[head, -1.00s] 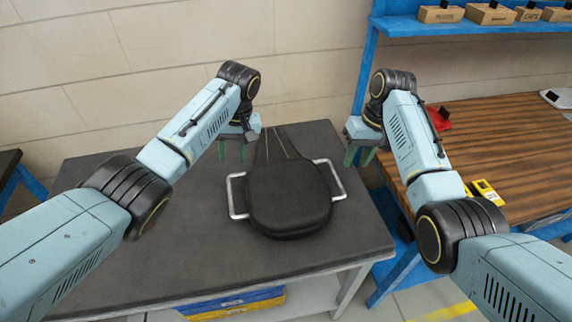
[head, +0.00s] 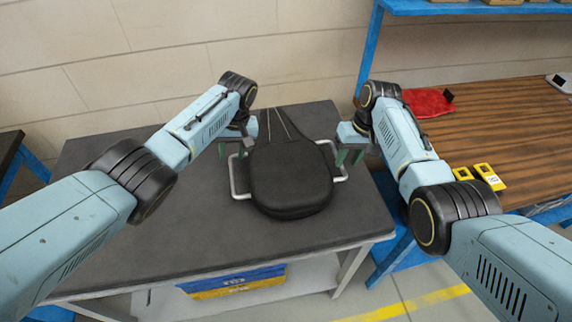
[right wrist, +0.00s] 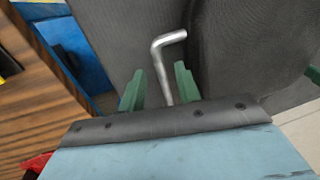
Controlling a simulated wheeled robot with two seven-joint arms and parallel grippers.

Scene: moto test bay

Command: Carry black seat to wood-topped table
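The black seat (head: 290,180) lies flat on the dark-topped table, its striped narrow end toward the wall. It has a silver handle on each side, the left one (head: 234,178) and the right one (head: 340,165). My left gripper (head: 233,151) is open above the left handle's far end; whether the bar lies between its fingers is hard to tell. My right gripper (head: 348,157) is open by the right handle. In the right wrist view, the silver handle (right wrist: 162,68) runs between the parted green fingers (right wrist: 160,88), with gaps on both sides.
The dark table (head: 150,240) has clear room left of the seat. The wood-topped table (head: 480,130) stands to the right, with a red cloth (head: 428,101) and yellow items (head: 488,176) on it. A blue shelf (head: 460,7) hangs over it.

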